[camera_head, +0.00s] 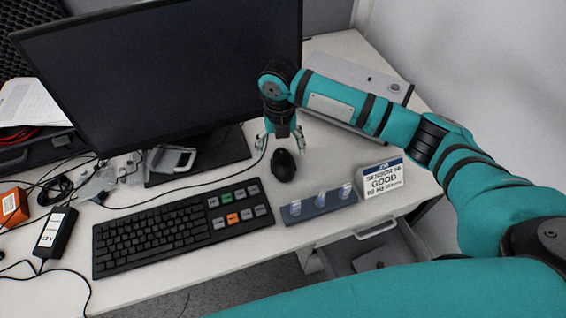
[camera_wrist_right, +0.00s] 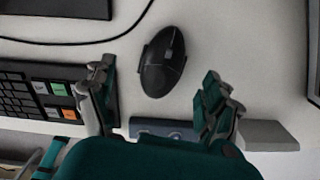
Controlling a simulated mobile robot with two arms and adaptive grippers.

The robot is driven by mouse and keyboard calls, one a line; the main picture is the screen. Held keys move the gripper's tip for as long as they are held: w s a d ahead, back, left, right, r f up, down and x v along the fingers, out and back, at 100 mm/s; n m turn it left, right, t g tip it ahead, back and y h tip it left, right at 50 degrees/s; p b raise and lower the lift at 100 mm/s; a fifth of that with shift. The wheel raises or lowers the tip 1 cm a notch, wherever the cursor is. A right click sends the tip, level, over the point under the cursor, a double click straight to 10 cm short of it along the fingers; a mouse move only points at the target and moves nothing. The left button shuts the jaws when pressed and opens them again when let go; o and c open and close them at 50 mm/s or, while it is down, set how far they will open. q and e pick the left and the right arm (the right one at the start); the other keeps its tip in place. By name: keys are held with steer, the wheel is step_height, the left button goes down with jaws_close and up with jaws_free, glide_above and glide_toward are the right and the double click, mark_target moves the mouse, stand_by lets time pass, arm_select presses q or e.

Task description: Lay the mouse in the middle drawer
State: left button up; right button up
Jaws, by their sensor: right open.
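The black mouse (camera_head: 283,161) lies on the white desk, right of the keyboard. My right gripper (camera_head: 281,142) is open above and just behind it in the head view. In the right wrist view, the mouse (camera_wrist_right: 163,62) lies beyond and between the spread fingers (camera_wrist_right: 157,82), with nothing held. An open drawer (camera_head: 398,243) shows below the desk's front edge at right, with a grey object inside; a handle (camera_head: 376,228) shows there. I cannot tell which drawer of the stack this is. My left gripper is not in view.
A black keyboard (camera_head: 165,232) lies left of the mouse and a monitor (camera_head: 160,70) stands behind. A blue holder (camera_head: 318,205) and a sign (camera_head: 382,178) stand at the front edge. A flat grey device (camera_head: 375,80) lies behind my right arm. Cables cross the left side.

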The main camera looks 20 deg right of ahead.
mark_target(282, 155)
steer(key=f, duration=0.5)
steer(key=shift+w+d+f, duration=0.2)
steer(key=shift+d+f, duration=0.1)
steer(key=shift+d, duration=0.05)
steer(key=shift+c, duration=0.2)
steer(key=c, duration=1.4)
steer(key=shift+o, duration=0.2)
steer(key=shift+r, duration=0.15)
